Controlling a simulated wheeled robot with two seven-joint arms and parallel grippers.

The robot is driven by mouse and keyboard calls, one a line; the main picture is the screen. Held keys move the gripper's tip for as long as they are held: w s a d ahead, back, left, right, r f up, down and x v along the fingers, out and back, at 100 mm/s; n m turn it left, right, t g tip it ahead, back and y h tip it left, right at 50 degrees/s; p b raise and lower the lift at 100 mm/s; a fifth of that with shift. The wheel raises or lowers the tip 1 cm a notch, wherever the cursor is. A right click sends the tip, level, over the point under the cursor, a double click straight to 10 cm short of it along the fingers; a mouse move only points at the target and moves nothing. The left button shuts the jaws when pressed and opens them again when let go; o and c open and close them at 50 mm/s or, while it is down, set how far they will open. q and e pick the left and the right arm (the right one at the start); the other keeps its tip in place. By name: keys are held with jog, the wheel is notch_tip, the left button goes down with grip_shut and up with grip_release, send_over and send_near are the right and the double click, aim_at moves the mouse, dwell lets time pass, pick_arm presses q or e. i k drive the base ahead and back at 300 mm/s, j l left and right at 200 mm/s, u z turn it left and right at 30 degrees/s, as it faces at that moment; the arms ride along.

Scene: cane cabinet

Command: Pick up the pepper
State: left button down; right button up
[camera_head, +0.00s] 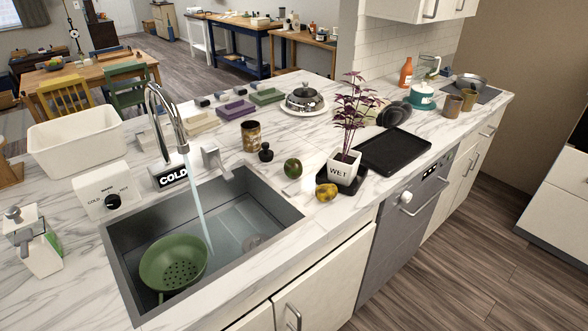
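A small yellow, lumpy item (326,192) that looks like a pepper lies on the white marble counter. It is right of the sink, just in front of the potted plant. A dark green rounded item (293,168) lies a little behind it to the left; I cannot tell whether it is a pepper or another fruit or vegetable. Both rest on the counter, apart from each other. Neither of my grippers shows in the head view.
Bare counter (285,252) lies in front.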

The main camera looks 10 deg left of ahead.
aim_at(293, 168)
jog(key=i+l+u, duration=0.5)
jog(key=i+l, duration=0.15)
jog(key=l, duration=0.35)
